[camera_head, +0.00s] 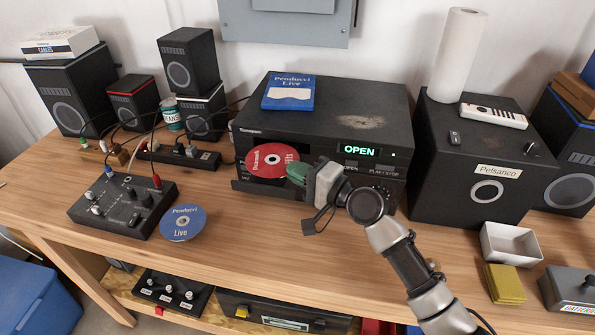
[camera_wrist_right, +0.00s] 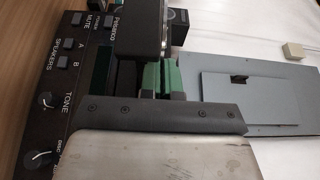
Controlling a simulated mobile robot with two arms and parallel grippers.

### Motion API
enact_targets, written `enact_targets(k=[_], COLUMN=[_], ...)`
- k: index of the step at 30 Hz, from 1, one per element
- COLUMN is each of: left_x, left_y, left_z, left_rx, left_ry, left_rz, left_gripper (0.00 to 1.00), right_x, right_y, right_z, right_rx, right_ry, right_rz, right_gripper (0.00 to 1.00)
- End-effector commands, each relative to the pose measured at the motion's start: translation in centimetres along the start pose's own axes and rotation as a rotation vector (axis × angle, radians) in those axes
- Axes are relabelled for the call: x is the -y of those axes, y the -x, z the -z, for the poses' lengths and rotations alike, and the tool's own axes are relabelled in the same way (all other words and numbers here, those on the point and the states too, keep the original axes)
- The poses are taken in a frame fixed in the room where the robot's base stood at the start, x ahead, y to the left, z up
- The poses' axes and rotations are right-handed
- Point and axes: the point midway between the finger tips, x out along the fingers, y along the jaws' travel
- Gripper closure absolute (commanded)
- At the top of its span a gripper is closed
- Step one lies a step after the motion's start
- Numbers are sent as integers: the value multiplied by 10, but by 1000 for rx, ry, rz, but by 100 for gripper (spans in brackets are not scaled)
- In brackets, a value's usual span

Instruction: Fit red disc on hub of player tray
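The red disc (camera_head: 270,160), with white lettering and a hole in its middle, is at the front left of the black player (camera_head: 320,108). It is over the player's tray (camera_head: 245,187); I cannot tell whether it touches the tray or sits around the hub, which is hidden. My right gripper (camera_head: 297,173) comes in from the right, its green pads at the disc's right edge, and appears shut on it. In the right wrist view the green pads (camera_wrist_right: 164,76) are close together; the disc is not clearly seen there. My left gripper is not in view.
The player's display (camera_head: 359,150) reads OPEN. A blue disc (camera_head: 183,222) lies at the edge of a black mixer (camera_head: 125,205) on the left. A blue-and-white case (camera_head: 288,93) lies on the player. A large speaker (camera_head: 487,165) stands right. Bare table lies in front of the player.

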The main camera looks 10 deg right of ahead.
Motion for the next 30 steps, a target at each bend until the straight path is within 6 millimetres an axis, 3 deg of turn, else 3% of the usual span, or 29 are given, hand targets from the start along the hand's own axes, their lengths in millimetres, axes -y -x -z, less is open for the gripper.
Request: enact_targets(k=[30], left_x=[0], left_y=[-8], left_z=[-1], left_rx=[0], left_ry=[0], left_rz=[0], left_gripper=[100], right_x=[-9], right_y=[0], right_z=[-1], right_rx=[0], right_ry=[0], right_rz=[0], right_gripper=[100])
